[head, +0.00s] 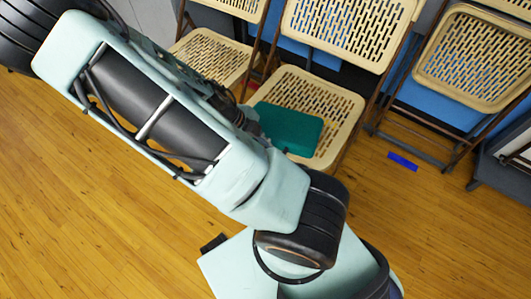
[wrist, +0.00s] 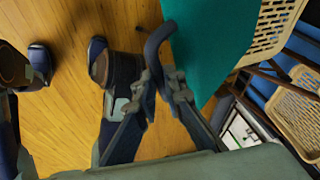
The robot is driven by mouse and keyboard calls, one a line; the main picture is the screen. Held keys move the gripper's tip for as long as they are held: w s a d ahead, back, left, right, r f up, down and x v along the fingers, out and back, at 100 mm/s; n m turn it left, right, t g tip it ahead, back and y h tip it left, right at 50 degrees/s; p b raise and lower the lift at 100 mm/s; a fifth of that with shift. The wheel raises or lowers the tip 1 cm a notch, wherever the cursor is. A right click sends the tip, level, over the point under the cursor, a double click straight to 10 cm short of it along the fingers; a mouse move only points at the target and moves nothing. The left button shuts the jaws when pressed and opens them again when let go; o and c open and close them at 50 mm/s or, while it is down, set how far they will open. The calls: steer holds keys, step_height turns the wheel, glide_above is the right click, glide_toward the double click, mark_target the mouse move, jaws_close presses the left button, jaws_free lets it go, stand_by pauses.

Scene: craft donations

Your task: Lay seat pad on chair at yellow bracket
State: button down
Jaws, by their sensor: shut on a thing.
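The teal seat pad (head: 288,128) is a flat square over the tan perforated seat of the middle folding chair (head: 335,100). It covers the seat's front left part, and I cannot tell whether it touches the seat. In the wrist view the pad (wrist: 212,45) fills the upper middle, with the chair's perforated seat (wrist: 268,35) beyond it. In the head view my arm hides most of the gripper. I see no yellow bracket in either view.
Another tan folding chair (head: 207,55) stands to the left and one (head: 475,58) to the right. A blue strip (head: 402,161) lies on the wooden floor (head: 440,235) between the middle and right chairs. Open floor lies in front of the chairs.

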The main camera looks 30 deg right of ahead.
steer(key=w+d+f+b, duration=0.1)
steer(key=d+f+b, duration=0.1)
steer(key=d+b, duration=0.1)
steer(key=w+d+f+b, duration=0.2)
steer(key=d+f+b, duration=0.1)
steer(key=d+b, duration=0.1)
steer(key=w+d+f+b, duration=0.1)
steer(key=d+f+b, duration=0.1)
steer(key=d+b, duration=0.1)
steer(key=shift+w+d+f+b, duration=0.25)
steer(key=shift+d+f+b, duration=0.15)
steer(key=shift+d, duration=0.35)
steer(key=shift+w+d+f+b, duration=0.1)
steer(key=shift+d+f+b, duration=0.1)
steer(key=shift+f+b, duration=0.25)
steer(key=shift+w+d+f+b, duration=0.1)
steer(key=shift+d+f+b, duration=0.15)
steer(key=shift+f, duration=0.25)
steer(key=shift+w+d+f+b, duration=0.15)
steer(key=shift+d+f+b, duration=0.2)
steer(key=shift+f+b, duration=0.25)
steer(key=c, duration=2)
jaws_free()
steer(key=shift+o, duration=0.2)
steer(key=v, duration=1.2)
